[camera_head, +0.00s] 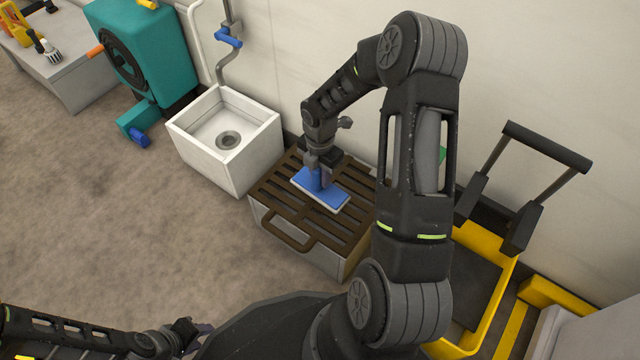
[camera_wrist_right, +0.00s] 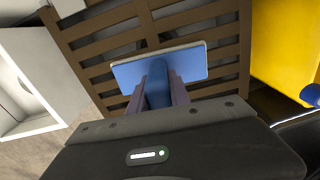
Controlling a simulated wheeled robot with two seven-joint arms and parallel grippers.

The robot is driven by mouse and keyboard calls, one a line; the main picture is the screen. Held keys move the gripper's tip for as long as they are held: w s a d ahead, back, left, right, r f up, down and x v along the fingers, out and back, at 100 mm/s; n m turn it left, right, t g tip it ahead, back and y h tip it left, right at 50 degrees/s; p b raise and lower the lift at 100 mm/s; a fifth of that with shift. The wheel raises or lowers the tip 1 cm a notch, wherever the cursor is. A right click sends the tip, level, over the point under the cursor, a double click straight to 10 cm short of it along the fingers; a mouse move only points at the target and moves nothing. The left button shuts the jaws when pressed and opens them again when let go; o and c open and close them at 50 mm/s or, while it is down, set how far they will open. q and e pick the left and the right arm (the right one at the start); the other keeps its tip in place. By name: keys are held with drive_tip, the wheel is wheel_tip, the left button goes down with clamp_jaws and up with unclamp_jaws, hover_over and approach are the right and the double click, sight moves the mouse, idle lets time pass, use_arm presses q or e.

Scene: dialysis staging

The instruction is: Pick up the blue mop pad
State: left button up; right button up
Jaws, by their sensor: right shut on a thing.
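The blue mop pad (camera_head: 334,195) is a flat blue block with a pale underside and an upright blue grip on top. It is at the slatted brown top of a box, and I cannot tell whether it touches the slats. My right gripper (camera_head: 321,180) comes down from above and is shut on the pad's upright grip. In the right wrist view the pad (camera_wrist_right: 193,63) spreads beyond the two fingers (camera_wrist_right: 162,88), with its grip between them. My left gripper (camera_head: 190,335) is low at the picture's bottom left, away from the pad; its jaws are unclear.
The slatted brown rack (camera_head: 290,225) with a front handle covers a pale box. A white sink (camera_head: 235,170) stands to its left, and a teal machine (camera_head: 150,50) beyond. A yellow cart (camera_head: 497,325) with a dark handle stands to the right. Open floor (camera_head: 110,220) lies at left.

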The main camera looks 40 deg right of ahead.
clamp_jaws()
wheel_tip(320, 180, up, 10)
drive_tip(key=p, duration=0.4)
drive_tip(key=shift+p, duration=0.4)
drive_tip(key=shift+o, duration=2)
unclamp_jaws()
clamp_jaws()
